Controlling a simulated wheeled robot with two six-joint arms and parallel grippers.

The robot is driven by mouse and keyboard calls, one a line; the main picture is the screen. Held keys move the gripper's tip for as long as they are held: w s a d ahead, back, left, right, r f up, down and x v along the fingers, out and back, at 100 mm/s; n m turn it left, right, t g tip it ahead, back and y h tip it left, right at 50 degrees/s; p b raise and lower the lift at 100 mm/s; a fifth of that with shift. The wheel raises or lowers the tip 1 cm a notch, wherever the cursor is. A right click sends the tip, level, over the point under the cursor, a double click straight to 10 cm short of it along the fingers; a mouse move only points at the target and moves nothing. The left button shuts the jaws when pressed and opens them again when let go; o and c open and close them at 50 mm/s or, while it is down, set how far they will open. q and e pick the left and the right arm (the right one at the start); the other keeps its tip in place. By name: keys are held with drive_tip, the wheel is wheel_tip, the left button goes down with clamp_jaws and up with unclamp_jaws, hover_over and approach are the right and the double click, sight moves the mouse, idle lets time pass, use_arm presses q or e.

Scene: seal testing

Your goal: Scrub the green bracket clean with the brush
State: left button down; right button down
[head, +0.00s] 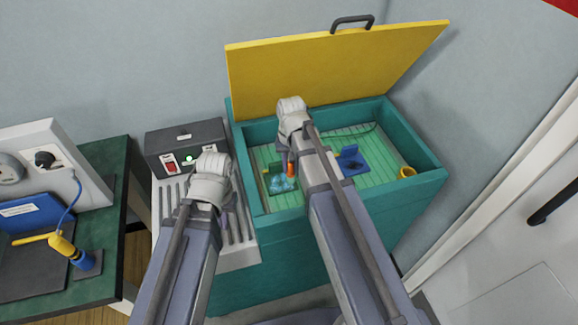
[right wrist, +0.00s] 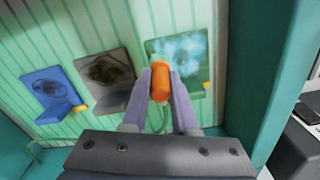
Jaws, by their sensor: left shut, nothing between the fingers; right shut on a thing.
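The green bracket (head: 282,185) lies on the ribbed floor of the teal tub, with pale blue-white foam over it. In the right wrist view the green bracket (right wrist: 194,58) is at upper right, its foam spread across the plate. My right gripper (right wrist: 158,92) is shut on the orange handle of the brush (right wrist: 160,82), which is over the bracket's near edge. The bristles are hidden, so I cannot tell if they touch. In the head view my right arm partly covers the brush (head: 291,169). My left gripper (head: 228,193) is shut and empty, left of the tub.
A blue bracket (head: 352,161) and a dark bracket with brown grime (right wrist: 106,72) lie in the tub (head: 420,150). The yellow lid (head: 330,68) stands open behind. A control box (head: 187,145) stands left.

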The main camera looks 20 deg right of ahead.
drive_tip(key=shift+r, duration=0.1)
